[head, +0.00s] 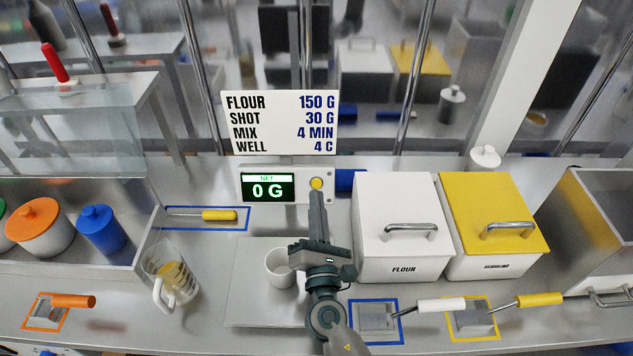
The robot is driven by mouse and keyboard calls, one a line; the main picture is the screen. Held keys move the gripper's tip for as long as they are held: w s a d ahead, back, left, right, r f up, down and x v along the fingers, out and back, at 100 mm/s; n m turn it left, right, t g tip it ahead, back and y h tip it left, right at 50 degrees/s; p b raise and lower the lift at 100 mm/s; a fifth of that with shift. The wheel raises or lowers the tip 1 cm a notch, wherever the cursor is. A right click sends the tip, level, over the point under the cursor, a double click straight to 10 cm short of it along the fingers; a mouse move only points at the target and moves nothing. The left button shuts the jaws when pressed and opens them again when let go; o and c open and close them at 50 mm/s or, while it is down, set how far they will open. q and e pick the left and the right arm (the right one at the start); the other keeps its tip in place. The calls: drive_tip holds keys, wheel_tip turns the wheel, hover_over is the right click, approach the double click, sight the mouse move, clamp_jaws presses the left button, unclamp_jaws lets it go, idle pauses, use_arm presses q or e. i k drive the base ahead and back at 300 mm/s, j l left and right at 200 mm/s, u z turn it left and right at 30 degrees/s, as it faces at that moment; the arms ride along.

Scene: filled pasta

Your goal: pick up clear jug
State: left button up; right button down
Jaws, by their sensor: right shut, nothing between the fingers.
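The clear jug (171,272) stands on the steel counter at the left, tilted in the picture, with its white handle toward the front. Something yellowish shows in or on it; I cannot tell whether it is contents or markings. My right gripper (317,200) is shut and empty, well to the right of the jug. Its tips are at or just in front of the yellow button (316,184) on the scale display, which reads 0 G; I cannot tell whether they touch. My left gripper is not in view.
A white cup (281,267) stands on the scale plate (250,313), partly hidden by my right arm. A yellow-handled tool (219,215) lies behind the jug. An orange-handled scoop (72,301) lies left of it. White (404,255) and yellow (496,255) bins stand at the right.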

sight(164, 263)
drive_tip(key=k+l, duration=0.1)
drive_tip(key=k, duration=1.4)
